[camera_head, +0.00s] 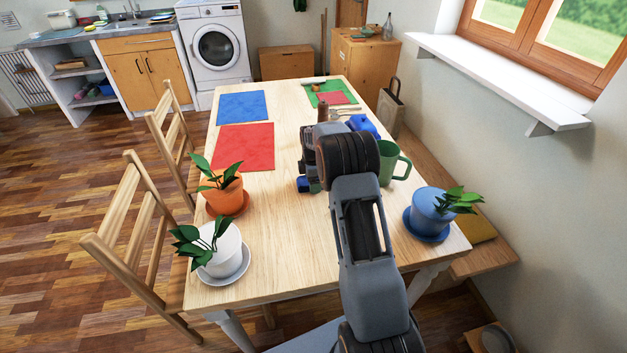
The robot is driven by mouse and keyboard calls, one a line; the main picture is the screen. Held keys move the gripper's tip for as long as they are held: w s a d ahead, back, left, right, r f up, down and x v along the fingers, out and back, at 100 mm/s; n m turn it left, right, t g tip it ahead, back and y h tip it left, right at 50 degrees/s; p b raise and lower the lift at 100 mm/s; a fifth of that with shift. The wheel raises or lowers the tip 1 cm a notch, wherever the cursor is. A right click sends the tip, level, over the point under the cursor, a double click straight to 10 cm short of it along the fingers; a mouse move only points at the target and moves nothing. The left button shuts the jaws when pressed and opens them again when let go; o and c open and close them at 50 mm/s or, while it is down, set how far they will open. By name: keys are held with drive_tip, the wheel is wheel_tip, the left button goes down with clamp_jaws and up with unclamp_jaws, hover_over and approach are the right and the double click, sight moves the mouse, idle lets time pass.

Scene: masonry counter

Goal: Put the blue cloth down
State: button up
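A flat blue cloth or mat (242,106) lies on the far left of the wooden table (285,245), with a flat red one (243,147) nearer to me. My gripper (309,182) is over the middle of the table, mostly hidden by my own wrist. A small blue patch (303,185) shows at its lower left. A second blue thing (363,126) shows behind my wrist on the right. I cannot tell whether either is cloth, or whether my gripper holds anything. Its fingers are not clearly visible.
A green mug (393,164) stands close to the right of my wrist. Potted plants in orange (223,194), white (222,254) and blue (428,211) pots stand along the near edges. The near middle is clear.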

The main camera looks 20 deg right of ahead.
drive_tip(key=shift+o, duration=0.8)
drive_tip(key=shift+r, duration=0.1)
wheel_tip(320, 180, up, 12)
drive_tip(key=shift+f, duration=0.1)
drive_tip(key=s+a+r+m+t, duration=0.1)
drive_tip(key=s+a+r+m, duration=0.65)
drive_tip(key=s, duration=0.45)
drive_tip(key=s+a+f+m+t, duration=0.1)
drive_tip(key=s+m, duration=0.3)
drive_tip(key=s, duration=0.5)
drive_tip(key=s+a+f+m+t, duration=0.1)
drive_tip(key=s+a+m, duration=0.3)
drive_tip(key=s, duration=0.5)
drive_tip(key=shift+f, duration=0.25)
